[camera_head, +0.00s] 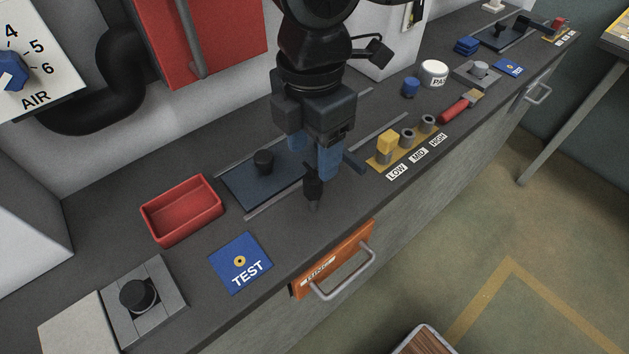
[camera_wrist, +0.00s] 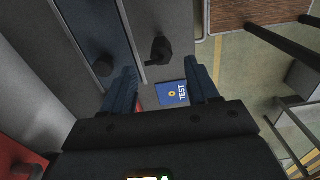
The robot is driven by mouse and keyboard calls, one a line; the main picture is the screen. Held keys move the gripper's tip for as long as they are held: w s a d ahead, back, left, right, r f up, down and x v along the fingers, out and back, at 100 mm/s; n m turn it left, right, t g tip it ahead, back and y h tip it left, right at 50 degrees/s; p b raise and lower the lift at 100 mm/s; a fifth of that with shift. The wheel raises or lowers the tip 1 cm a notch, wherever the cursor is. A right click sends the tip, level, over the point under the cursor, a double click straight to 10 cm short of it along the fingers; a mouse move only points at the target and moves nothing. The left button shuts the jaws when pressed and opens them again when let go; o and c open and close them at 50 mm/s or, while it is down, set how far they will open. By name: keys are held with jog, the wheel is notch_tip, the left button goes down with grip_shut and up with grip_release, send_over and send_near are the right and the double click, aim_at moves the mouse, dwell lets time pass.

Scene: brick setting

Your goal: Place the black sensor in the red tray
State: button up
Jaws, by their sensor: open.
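The black sensor (camera_head: 313,188) is a small dark piece with a narrow tip, on the dark counter near its front edge. It also shows in the wrist view (camera_wrist: 160,50), above the gap between the fingers. My gripper (camera_head: 315,160) is open, its blue fingers pointing down close to the sensor. In the wrist view my gripper (camera_wrist: 160,86) has nothing between its fingers but a view of the counter. I cannot tell whether a finger touches the sensor. The red tray (camera_head: 183,208) is empty and sits to the left on the counter.
A blue TEST card (camera_head: 240,262) lies in front of the tray. A blue plate (camera_head: 245,185) with a black knob (camera_head: 263,161) lies between rails behind the sensor. A yellow-based LOW/MID/HIGH rack (camera_head: 400,150) stands right of my gripper. An orange drawer (camera_head: 335,262) is below the counter edge.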

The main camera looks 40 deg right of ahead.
aim_at(313, 177)
notch_tip(313, 177, down, 7)
jog(key=shift+s+r+p, duration=0.1)
jog(key=shift+r+p, duration=0.05)
jog(key=shift+p, duration=0.2)
grip_shut()
dwell(0.5)
jog(key=shift+r, duration=0.1)
